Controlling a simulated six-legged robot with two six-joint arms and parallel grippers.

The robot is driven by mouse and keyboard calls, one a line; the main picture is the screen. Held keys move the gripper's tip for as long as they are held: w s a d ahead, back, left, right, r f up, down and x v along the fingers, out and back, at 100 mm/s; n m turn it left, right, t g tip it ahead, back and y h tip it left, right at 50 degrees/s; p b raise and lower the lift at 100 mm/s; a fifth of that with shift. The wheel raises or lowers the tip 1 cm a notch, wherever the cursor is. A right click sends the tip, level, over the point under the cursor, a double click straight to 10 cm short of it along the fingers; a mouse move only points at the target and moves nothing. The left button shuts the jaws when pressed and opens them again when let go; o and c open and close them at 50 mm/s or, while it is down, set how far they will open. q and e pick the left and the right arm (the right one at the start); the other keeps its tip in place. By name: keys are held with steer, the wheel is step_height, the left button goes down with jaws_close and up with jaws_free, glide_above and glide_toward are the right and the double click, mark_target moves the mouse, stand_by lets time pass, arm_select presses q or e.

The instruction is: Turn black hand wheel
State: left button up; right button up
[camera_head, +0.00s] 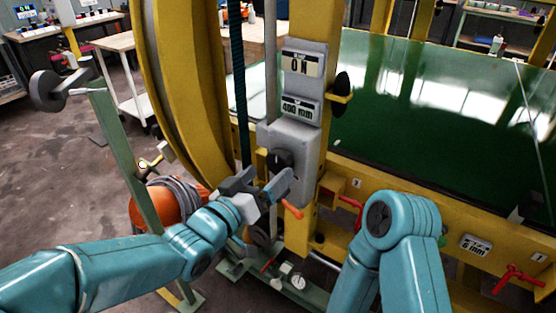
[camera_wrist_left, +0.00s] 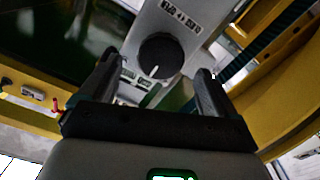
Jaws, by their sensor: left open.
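A round black hand wheel (camera_head: 281,159) sits on the front of a grey box (camera_head: 303,150) on the yellow upright. In the left wrist view the hand wheel (camera_wrist_left: 158,55) shows a white mark on its lower edge and appears between the two fingers, beyond them. My left gripper (camera_head: 262,182) is open and empty, just below and in front of the wheel. I cannot tell whether a finger touches the box. It also shows in the left wrist view (camera_wrist_left: 156,68). My right arm is in view at the lower right, but its gripper is out of sight.
A second dark wheel (camera_head: 60,90) is on a green post at the left. A black knob (camera_head: 342,82) juts from the yellow upright. An orange-tipped lever (camera_head: 292,210) lies close to my left gripper. Red handles (camera_head: 518,279) line the yellow beam at the right.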

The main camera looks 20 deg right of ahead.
mark_target(276, 166)
arm_select(q)
steer(key=x, duration=0.5)
steer(key=shift+w+d, duration=0.1)
steer(key=shift+w, duration=0.05)
steer(key=c, duration=1)
steer(key=shift+c, duration=0.2)
